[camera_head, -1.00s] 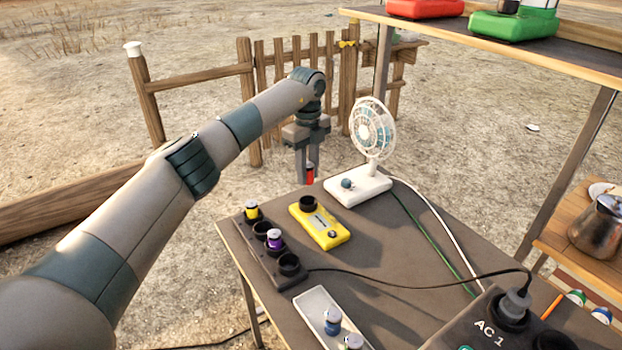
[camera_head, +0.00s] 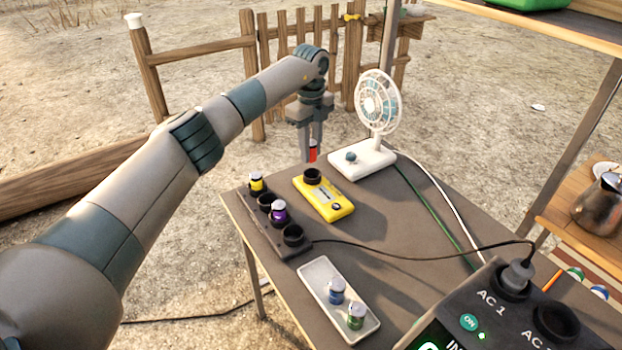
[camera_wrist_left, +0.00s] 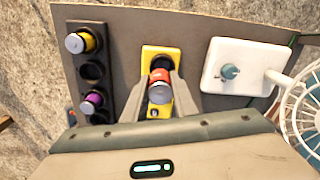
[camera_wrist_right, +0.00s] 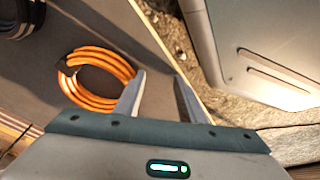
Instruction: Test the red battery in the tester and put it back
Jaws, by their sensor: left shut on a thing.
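In the left wrist view the battery (camera_wrist_left: 160,88) hangs between the fingers and overlaps the yellow tester (camera_wrist_left: 148,52). The tester (camera_head: 335,208) lies on the table with a round black socket that looks empty. The black battery rack (camera_head: 275,243) holds a yellow battery (camera_head: 256,182) and a purple battery (camera_head: 279,211); two sockets are empty. My right gripper (camera_wrist_right: 157,97) is open and empty, seen only in its wrist view.
A white fan (camera_head: 362,158) stands right of the tester. A pale tray (camera_head: 318,272) with a blue and a green battery lies in front, beside the AC power unit (camera_head: 490,312). Cables cross the table. An orange cable coil (camera_wrist_right: 88,95) lies near my right gripper.

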